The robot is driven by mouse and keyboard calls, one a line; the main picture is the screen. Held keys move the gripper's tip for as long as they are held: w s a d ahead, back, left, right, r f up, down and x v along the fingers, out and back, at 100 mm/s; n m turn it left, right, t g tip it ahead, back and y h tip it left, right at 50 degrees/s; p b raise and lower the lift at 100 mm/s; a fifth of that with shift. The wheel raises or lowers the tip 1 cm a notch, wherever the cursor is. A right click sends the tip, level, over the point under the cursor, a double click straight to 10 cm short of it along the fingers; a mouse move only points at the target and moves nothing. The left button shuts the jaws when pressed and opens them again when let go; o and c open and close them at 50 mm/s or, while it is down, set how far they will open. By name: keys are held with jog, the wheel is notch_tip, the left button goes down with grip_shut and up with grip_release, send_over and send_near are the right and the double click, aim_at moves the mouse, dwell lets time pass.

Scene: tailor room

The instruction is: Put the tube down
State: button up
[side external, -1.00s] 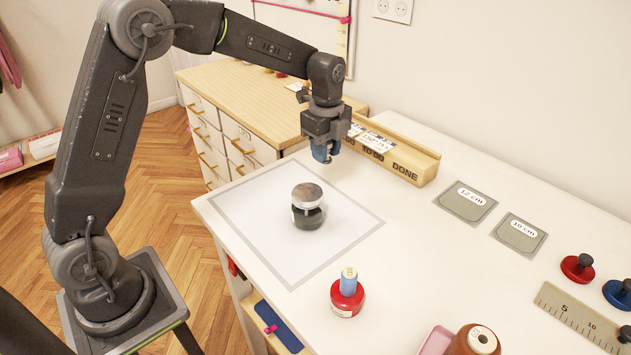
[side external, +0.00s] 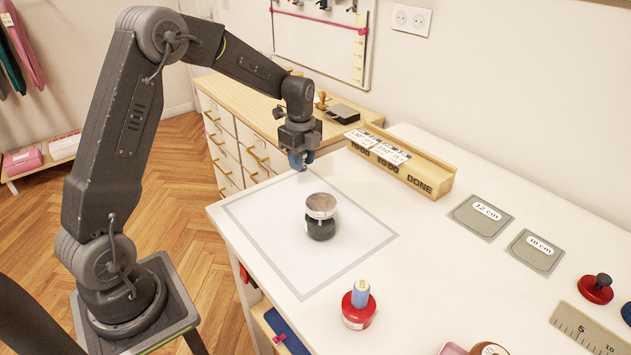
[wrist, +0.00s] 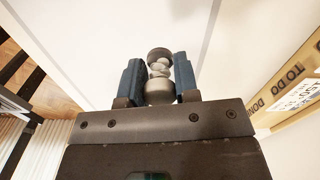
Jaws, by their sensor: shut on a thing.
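My gripper (side external: 299,163) hangs with its blue fingers pointing down, over the far edge of the grey-bordered white mat (side external: 268,222). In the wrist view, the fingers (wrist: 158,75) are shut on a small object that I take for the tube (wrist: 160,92). It has a dark round end, pale rounded shapes in the middle and a grey-brown near part. In the side view the fingers hide the tube. I cannot tell how high it is above the surface.
A jar with a grey lid (side external: 320,216) stands on the mat, right and nearer. A red pot with a blue spool (side external: 359,305) stands nearer still. A wooden TO DO/DONE tray (side external: 425,181) is to the right. The mat's left part is clear.

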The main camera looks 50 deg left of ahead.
aim_at(316, 191)
jog(key=w+d+f, duration=0.2)
jog(key=shift+w+d+f, duration=0.15)
jog(key=shift+d, duration=0.15)
jog(key=shift+f, duration=1.9)
jog(key=shift+f, duration=0.15)
jog(key=o, duration=0.9)
